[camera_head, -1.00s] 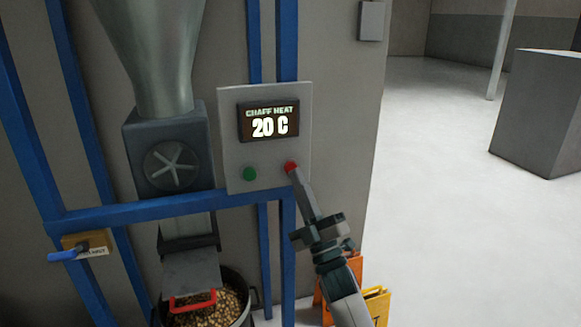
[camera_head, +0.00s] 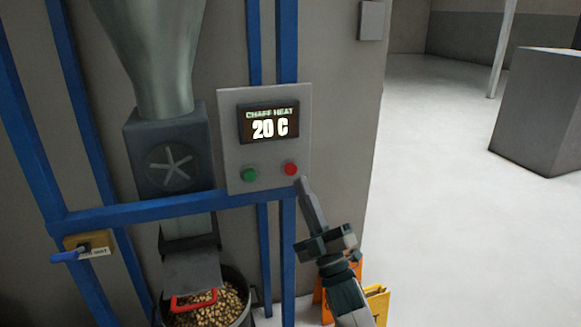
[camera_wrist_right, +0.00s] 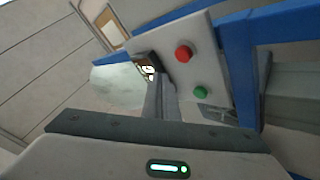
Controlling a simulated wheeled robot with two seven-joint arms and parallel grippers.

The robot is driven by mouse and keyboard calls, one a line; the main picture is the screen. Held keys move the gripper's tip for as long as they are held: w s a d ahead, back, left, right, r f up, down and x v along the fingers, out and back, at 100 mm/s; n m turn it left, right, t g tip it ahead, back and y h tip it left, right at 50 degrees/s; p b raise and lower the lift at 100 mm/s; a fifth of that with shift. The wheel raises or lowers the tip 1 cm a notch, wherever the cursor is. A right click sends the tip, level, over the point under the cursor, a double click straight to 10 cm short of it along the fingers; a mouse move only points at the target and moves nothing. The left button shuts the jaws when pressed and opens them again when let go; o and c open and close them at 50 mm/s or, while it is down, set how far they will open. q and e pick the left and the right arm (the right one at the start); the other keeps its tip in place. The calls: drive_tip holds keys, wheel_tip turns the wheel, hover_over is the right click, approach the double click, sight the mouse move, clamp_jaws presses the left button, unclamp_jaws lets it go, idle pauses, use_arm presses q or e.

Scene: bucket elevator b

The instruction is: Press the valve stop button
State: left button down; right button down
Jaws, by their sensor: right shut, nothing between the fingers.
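A grey control panel (camera_head: 232,158) carries a display (camera_head: 269,121) that reads "CHAFF HEAT 20 C". Below the display are a green button (camera_head: 250,175) at left and a red button (camera_head: 291,169) at right. My right gripper (camera_head: 302,181) is shut and empty, its tips just below and right of the red button, apart from it. In the right wrist view, the red button (camera_wrist_right: 184,53) and the green button (camera_wrist_right: 200,92) are both clear of the fingers (camera_wrist_right: 161,98). My left gripper is not in view.
Blue frame bars (camera_head: 150,209) run around the panel. A metal hopper (camera_head: 150,50) feeds a housing with a star-shaped wheel at left. A bucket of grain (camera_head: 245,307) stands below. Orange and yellow signs (camera_head: 378,303) stand behind my right arm. The floor at right is open, with a grey block (camera_head: 540,110).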

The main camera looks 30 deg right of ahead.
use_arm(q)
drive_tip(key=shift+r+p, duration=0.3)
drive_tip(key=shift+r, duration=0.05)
use_arm(e)
drive_tip(key=s, duration=0.3)
drive_tip(key=shift+a, duration=0.35)
drive_tip(key=shift+w, duration=0.1)
